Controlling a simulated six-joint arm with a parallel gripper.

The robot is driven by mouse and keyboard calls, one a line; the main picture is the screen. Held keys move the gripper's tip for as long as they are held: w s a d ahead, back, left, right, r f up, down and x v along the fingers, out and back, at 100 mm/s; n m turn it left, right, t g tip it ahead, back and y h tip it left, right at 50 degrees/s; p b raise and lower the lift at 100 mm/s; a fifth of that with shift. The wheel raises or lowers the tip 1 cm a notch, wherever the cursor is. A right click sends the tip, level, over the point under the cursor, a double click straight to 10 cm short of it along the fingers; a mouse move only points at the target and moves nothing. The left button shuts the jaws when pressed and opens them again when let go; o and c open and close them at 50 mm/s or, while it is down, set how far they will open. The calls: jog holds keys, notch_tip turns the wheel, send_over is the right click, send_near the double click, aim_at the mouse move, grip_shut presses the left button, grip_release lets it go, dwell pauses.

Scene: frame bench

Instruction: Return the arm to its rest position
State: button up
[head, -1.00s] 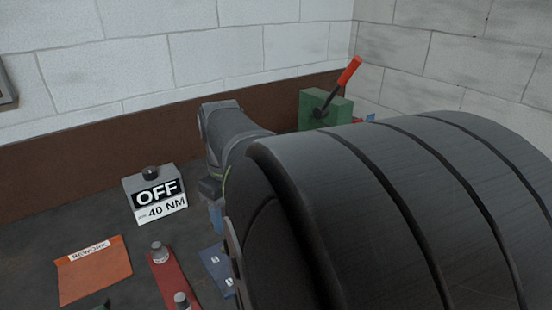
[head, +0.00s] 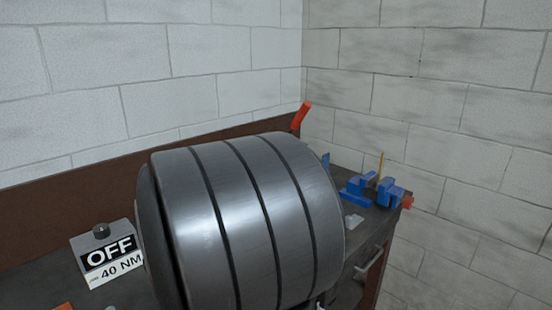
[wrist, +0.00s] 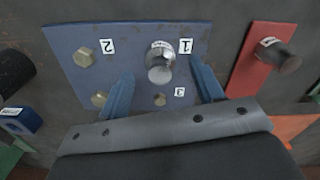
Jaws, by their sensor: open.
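My gripper (wrist: 163,84) shows in the wrist view, its two blue fingers spread apart over a blue plate (wrist: 135,36). The plate carries labels 1, 2 and 3. A silver bolt (wrist: 160,62) stands beside label 1, between the fingers in the picture; I cannot tell the height gap. Brass-coloured hex heads (wrist: 83,57) sit at the plate's left, and a smaller one (wrist: 160,99) is by label 3. In the head view a large grey link of my arm fills the middle and hides the bench behind it; my gripper is out of sight there.
A box reading OFF, 40 NM (head: 106,255) stands at left. A blue vise (head: 372,190) sits at the bench's right end, above a drawer handle (head: 368,258). A red lever (head: 301,115) shows above my arm. In the wrist view, a red plate (wrist: 257,60) holds a bolt.

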notch_tip(320, 180, down, 3)
jog(key=shift+r, duration=0.25)
notch_tip(320, 180, up, 17)
notch_tip(320, 180, down, 17)
jog(key=shift+r, duration=0.1)
notch_tip(320, 180, up, 7)
jog(key=shift+s+a+r+n, duration=0.15)
jog(key=shift+a+r+n, duration=0.15)
jog(key=shift+a+n, duration=0.35)
jog(key=shift+s+a+r+n, duration=0.15)
jog(key=shift+a+r+n, duration=0.15)
jog(key=shift+a+n, duration=0.35)
jog(key=shift+s+a+r+n, duration=0.15)
jog(key=shift+a+r+n, duration=0.15)
jog(key=shift+a+n, duration=0.35)
